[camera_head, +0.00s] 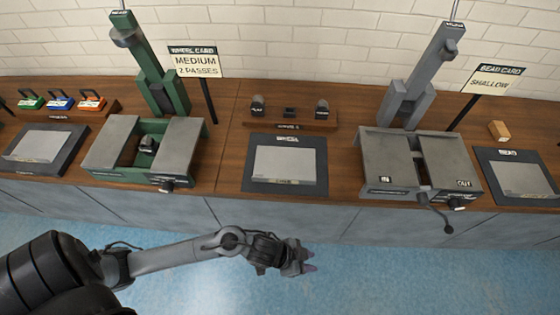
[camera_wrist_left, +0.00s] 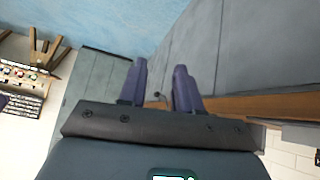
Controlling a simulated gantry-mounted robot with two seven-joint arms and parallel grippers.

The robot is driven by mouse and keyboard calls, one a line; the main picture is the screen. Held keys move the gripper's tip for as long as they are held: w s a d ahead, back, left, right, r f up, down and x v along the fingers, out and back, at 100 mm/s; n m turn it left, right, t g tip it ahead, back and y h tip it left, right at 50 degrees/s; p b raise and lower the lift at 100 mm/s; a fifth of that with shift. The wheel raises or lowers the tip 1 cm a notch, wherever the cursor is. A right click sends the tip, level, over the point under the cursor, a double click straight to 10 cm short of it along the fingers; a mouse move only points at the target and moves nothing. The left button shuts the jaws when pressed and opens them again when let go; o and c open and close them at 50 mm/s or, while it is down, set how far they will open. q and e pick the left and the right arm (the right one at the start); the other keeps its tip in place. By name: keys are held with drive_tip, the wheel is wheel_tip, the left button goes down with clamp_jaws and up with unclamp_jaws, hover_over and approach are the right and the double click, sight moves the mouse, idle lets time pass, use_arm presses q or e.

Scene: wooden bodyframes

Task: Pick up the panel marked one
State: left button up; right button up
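No panel with a readable mark "one" shows. A flat grey panel (camera_head: 285,164) lies on a dark mat at the middle of the bench. Another grey panel (camera_head: 38,146) lies at the far left and a third (camera_head: 520,178) at the far right. Their small labels are too small to read. My left gripper (camera_head: 309,262) is in front of the bench, over the blue floor, apart from every panel. In the left wrist view its two purple fingers (camera_wrist_left: 162,80) stand apart with nothing between them. My right gripper is not in view.
A green machine (camera_head: 185,150) and a grey machine (camera_head: 380,160) with a front crank stand on the wooden bench. Behind are a small rack (camera_head: 290,123), a rack of coloured blocks (camera_head: 60,104) and two sign cards (camera_head: 195,62) (camera_head: 495,78). The floor in front is clear.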

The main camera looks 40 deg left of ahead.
use_arm(q)
drive_tip(key=w+a+r+m+g+y+p, duration=0.1)
drive_tip(key=w+a+r+p, duration=0.35)
drive_tip(key=a, duration=0.45)
drive_tip(key=w+a+r+m+g+y+p, duration=0.1)
drive_tip(key=w+a+r+p, duration=0.3)
drive_tip(key=a, duration=0.5)
drive_tip(key=w+a+r+g+p, duration=0.1)
drive_tip(key=w+a+r+p, duration=0.3)
drive_tip(key=a, duration=0.5)
approach(282, 177)
drive_tip(key=d, duration=0.2)
drive_tip(key=shift+s+d+f+b, duration=0.2)
drive_tip(key=shift+d+f+b, duration=0.1)
drive_tip(key=shift+d, duration=0.1)
drive_tip(key=shift+x, duration=2.65)
drive_tip(key=shift+d, duration=0.1)
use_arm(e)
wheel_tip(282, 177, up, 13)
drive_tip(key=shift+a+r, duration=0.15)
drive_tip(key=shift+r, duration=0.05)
use_arm(q)
clamp_jaws()
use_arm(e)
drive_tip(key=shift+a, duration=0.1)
use_arm(q)
drive_tip(key=shift+r, duration=0.1)
